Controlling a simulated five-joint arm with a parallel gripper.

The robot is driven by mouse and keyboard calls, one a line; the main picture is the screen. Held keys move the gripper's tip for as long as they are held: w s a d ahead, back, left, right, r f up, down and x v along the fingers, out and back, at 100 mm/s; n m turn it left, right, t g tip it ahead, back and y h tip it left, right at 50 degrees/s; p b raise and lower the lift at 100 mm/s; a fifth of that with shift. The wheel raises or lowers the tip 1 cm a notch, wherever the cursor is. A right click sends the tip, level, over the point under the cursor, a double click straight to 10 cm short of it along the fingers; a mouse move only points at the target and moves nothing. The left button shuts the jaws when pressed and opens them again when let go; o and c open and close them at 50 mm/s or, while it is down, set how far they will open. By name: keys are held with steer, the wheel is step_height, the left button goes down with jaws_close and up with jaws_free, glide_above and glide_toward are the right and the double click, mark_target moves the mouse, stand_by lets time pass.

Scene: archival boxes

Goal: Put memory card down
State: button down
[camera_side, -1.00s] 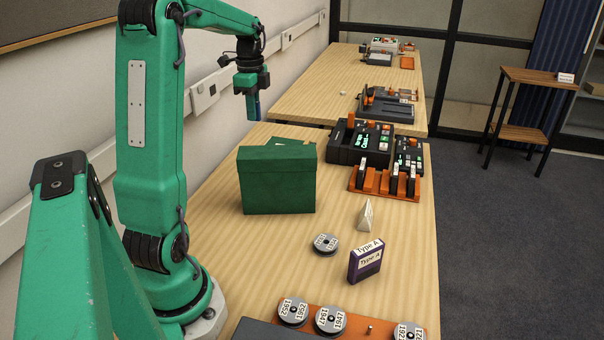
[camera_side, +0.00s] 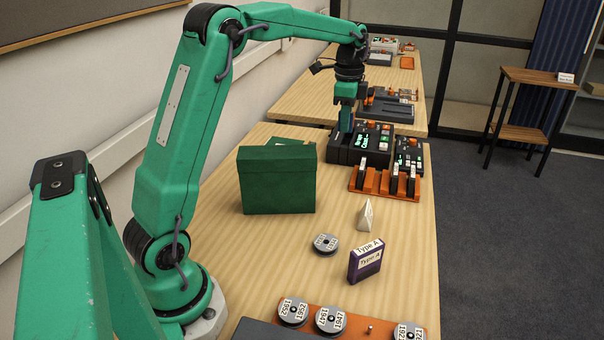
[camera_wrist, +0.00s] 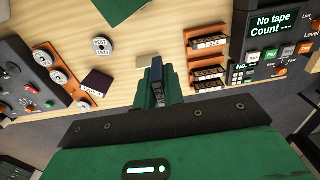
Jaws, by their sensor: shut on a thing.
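My gripper (camera_side: 347,100) points down and is shut on a narrow dark blue card, the memory card (camera_side: 346,121). The card also shows upright between the fingers in the wrist view (camera_wrist: 157,92), with a small pale mark on it. In the side view the card overlaps the left part of the black recorder (camera_side: 361,158). It appears held above the table, but the exact gap is hard to tell. An orange rack (camera_wrist: 192,60) to the right of my gripper in the wrist view holds several dark labelled cards (camera_wrist: 208,72).
A green box (camera_side: 277,180) stands left of the rack. A white pyramid (camera_side: 366,215), a loose reel (camera_side: 325,244) and a purple "Type A" cartridge (camera_side: 364,262) stand nearer. An orange reel tray (camera_side: 372,319) lies at the front. Bare wood lies between these things.

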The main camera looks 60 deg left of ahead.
steer(key=shift+w+d+f, duration=0.2)
steer(key=shift+d+f, duration=0.1)
steer(key=shift+d, duration=0.15)
steer(key=shift+w+d+f, duration=0.2)
steer(key=shift+d+f, duration=0.05)
steer(key=shift+d, duration=0.15)
step_height(320, 180, down, 11)
glide_above(325, 184)
step_height(325, 184, down, 7)
steer(key=shift+r, duration=0.2)
steer(key=shift+f, duration=0.15)
steer(key=shift+f, duration=1.9)
steer(key=shift+f, duration=0.1)
steer(key=c, duration=1.5)
jaws_free()
